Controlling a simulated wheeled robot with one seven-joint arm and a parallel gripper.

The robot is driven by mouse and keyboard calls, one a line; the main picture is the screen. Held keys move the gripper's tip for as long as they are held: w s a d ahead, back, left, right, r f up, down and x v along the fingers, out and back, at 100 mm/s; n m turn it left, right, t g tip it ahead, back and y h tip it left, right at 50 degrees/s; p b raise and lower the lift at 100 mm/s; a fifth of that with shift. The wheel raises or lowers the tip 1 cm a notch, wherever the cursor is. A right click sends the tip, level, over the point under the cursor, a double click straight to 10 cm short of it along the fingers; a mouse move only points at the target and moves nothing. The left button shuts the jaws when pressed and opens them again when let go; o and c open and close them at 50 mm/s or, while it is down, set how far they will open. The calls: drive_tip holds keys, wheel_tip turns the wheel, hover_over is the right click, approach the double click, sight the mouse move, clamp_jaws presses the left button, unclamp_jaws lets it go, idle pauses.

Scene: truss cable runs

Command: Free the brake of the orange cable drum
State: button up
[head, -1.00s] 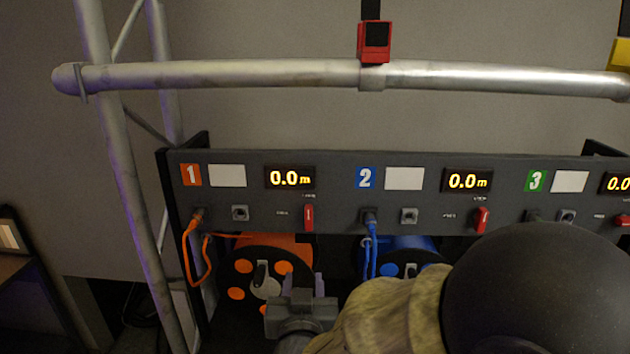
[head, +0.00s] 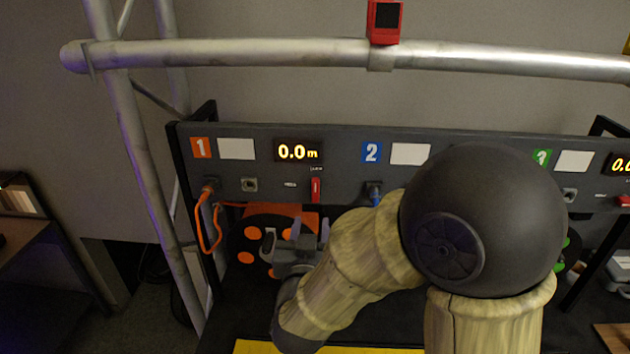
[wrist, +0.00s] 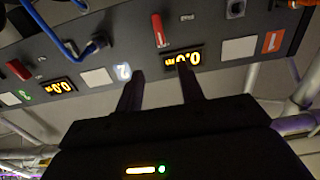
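The orange cable drum (head: 305,216) sits below panel section 1 and is partly hidden by my arm. An orange cable (head: 203,235) hangs from a socket at the section's left. The red lever (head: 316,189) of section 1 stands vertical on the panel, right of and below the 0.0 m display (head: 298,151). It also shows in the wrist view (wrist: 159,30). Small labels above and left of it are too small to read. My gripper (head: 309,229) is open and empty, in front of the drum and below the lever. In the wrist view, its fingers (wrist: 161,70) are apart and clear of the lever.
Section 2 (head: 371,152) with its blue cable lies to the right, partly behind my arm. A truss pipe (head: 230,53) carrying a red box (head: 384,22) crosses above the panel. An upright truss post (head: 143,170) stands left.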

sight(315, 185)
drive_tip(key=w+p, duration=0.2)
drive_tip(key=w, duration=0.3)
drive_tip(key=w+p, duration=0.2)
drive_tip(key=w, duration=0.2)
drive_tip(key=w+p, duration=0.2)
drive_tip(key=w, duration=0.3)
drive_tip(key=shift+w+d, duration=0.3)
drive_tip(key=shift+d, duration=0.05)
drive_tip(key=shift+a, duration=0.15)
drive_tip(key=shift+s, duration=0.1)
drive_tip(key=shift+a, duration=0.1)
clamp_jaws()
